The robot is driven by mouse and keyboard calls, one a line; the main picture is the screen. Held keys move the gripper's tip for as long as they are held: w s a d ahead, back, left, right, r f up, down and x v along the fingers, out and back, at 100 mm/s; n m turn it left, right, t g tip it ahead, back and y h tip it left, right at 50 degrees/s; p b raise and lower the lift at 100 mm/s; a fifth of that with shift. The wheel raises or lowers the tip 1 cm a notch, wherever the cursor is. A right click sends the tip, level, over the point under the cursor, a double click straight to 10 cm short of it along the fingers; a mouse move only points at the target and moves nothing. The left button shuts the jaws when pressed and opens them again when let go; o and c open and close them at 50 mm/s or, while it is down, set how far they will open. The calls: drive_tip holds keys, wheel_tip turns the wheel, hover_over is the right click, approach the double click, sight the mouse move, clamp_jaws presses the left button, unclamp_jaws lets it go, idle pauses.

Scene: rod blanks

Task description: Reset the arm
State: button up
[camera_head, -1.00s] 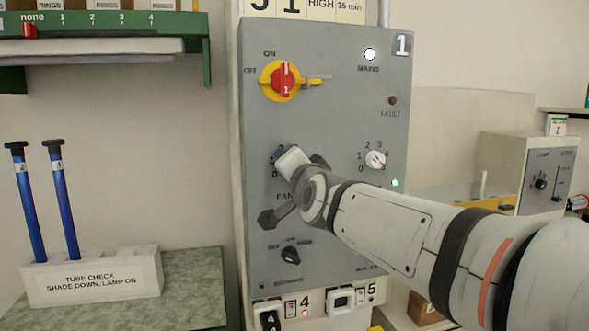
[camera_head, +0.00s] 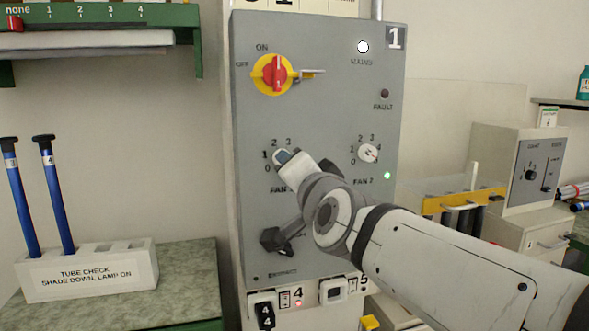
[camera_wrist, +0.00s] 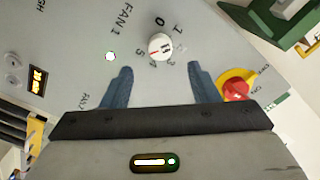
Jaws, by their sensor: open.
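My gripper (camera_wrist: 160,68) is open and empty in the wrist view, with one blue finger on each side. Beyond the fingertips is the white FAN 1 knob (camera_wrist: 160,46) on the grey panel, seen between the fingers with none of them closed on it. In the head view my wrist and gripper (camera_head: 297,166) are in front of the left part of the panel (camera_head: 325,100) and cover most of the FAN 1 knob. The exact gap to the panel is hard to tell.
The red-and-yellow mains switch (camera_head: 277,73) has its handle upright at ON. The FAN 2 knob (camera_head: 368,153) and a lit green lamp (camera_head: 387,175) are to the right. A rack (camera_head: 90,280) with two blue rods stands left. An instrument box (camera_head: 510,165) is at right.

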drive_tip(key=s+d+f+n+g+h+p, duration=0.1)
drive_tip(key=s+d+f+n+g+p, duration=0.1)
drive_tip(key=s+d+f+g+p, duration=0.3)
drive_tip(key=s+d+f+n+g+h+p, duration=0.1)
drive_tip(key=d+f+n+g+p, duration=0.15)
drive_tip(key=f, duration=0.55)
drive_tip(key=s+d+f+n+g+h+p, duration=0.1)
drive_tip(key=s+d+f+g+p, duration=0.1)
drive_tip(key=s, duration=0.4)
drive_tip(key=s+d+f+n+g+h+p, duration=0.1)
drive_tip(key=s+d+f+g+h+p, duration=0.1)
drive_tip(key=s+d+f+g, duration=0.2)
wheel_tip(320, 180, down, 2)
drive_tip(key=s+g, duration=0.1)
drive_tip(key=s, duration=0.2)
drive_tip(key=shift+d, duration=0.4)
drive_tip(key=shift+w+n, duration=0.1)
drive_tip(key=shift+n, duration=0.15)
